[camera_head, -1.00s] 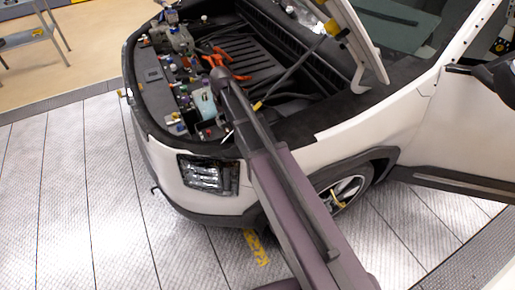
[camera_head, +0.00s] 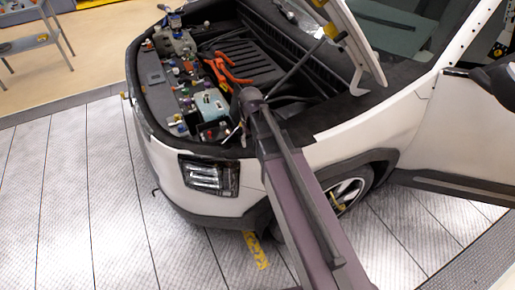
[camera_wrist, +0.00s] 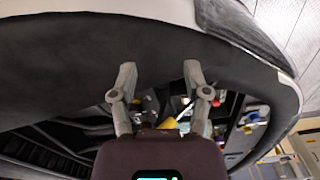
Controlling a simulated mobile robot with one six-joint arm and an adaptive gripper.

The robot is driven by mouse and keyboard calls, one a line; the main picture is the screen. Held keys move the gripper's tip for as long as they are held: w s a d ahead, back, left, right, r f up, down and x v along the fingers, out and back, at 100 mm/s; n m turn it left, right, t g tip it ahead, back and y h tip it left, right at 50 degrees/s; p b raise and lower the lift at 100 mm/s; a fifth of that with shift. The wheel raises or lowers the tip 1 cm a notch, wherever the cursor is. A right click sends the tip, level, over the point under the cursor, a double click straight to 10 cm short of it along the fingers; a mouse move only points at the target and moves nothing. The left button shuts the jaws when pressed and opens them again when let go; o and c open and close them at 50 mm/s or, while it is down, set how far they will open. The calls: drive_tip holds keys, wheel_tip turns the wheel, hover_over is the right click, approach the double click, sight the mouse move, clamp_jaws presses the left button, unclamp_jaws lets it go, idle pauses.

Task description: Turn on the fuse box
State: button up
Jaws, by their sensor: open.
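The open front bay of a white car holds a dark panel crowded with small coloured parts. A pale blue-grey box (camera_head: 211,104) sits on it; I cannot tell whether this is the fuse box. No switch or lever can be made out clearly. In the wrist view my gripper (camera_wrist: 160,76) has its two grey fingers spread apart with nothing between them. Beyond and below the fingertips are blurred red, yellow and blue parts (camera_wrist: 178,112) of the bay.
Orange cables or handles (camera_head: 226,70) lie in the bay beside the panel. The raised hood (camera_head: 352,40) stands over its right side. The bay's dark rim (camera_wrist: 80,65) fills the upper wrist view. The open car door (camera_head: 460,130) is at right. The floor at left is clear.

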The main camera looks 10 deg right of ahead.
drive_tip(key=shift+s+d, duration=0.4)
drive_tip(key=shift+s, duration=0.3)
drive_tip(key=shift+s+d, duration=0.35)
drive_tip(key=shift+s, duration=0.3)
